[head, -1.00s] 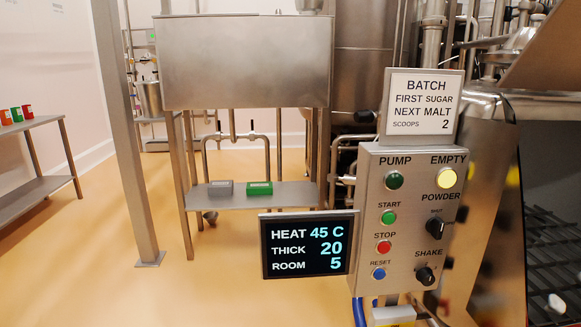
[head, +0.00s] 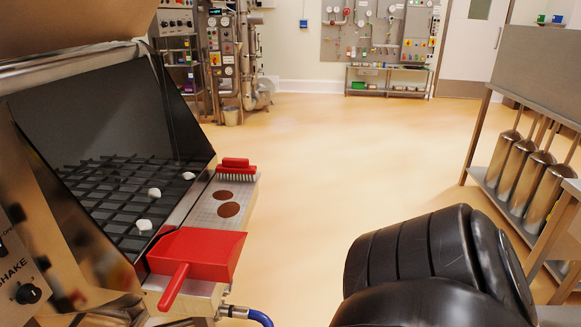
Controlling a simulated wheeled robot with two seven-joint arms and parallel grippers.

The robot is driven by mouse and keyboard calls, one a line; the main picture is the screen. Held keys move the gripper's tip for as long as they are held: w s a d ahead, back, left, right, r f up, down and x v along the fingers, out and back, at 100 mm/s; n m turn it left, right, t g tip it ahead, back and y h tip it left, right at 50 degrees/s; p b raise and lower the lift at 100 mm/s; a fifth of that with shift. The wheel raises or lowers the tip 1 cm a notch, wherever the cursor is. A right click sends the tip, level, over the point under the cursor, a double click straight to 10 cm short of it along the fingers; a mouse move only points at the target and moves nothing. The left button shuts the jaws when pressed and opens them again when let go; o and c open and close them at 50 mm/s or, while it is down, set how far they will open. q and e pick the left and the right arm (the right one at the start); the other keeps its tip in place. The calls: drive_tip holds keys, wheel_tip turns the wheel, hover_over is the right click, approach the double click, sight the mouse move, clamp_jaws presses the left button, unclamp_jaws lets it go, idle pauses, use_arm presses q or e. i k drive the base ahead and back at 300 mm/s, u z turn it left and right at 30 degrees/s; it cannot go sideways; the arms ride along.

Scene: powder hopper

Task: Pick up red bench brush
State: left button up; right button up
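The red bench brush (head: 236,169) has a red back and pale bristles. It lies at the far end of the narrow metal shelf along the hopper's right side, bristles facing the front. A red dustpan (head: 197,255) lies at the near end of the same shelf, its handle pointing toward me. Two brown round patches (head: 229,210) lie on the shelf between them. Neither gripper shows; only a black segmented part of my own arm is at the bottom right.
The hopper's dark grid (head: 112,190) carries several white lumps (head: 154,193). A blue hose (head: 260,317) runs below the shelf. A steel rack (head: 530,90) with several metal canisters (head: 525,165) stands at the right. Open floor lies between.

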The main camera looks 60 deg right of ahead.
sight(231, 168)
drive_tip(key=z, duration=1.7)
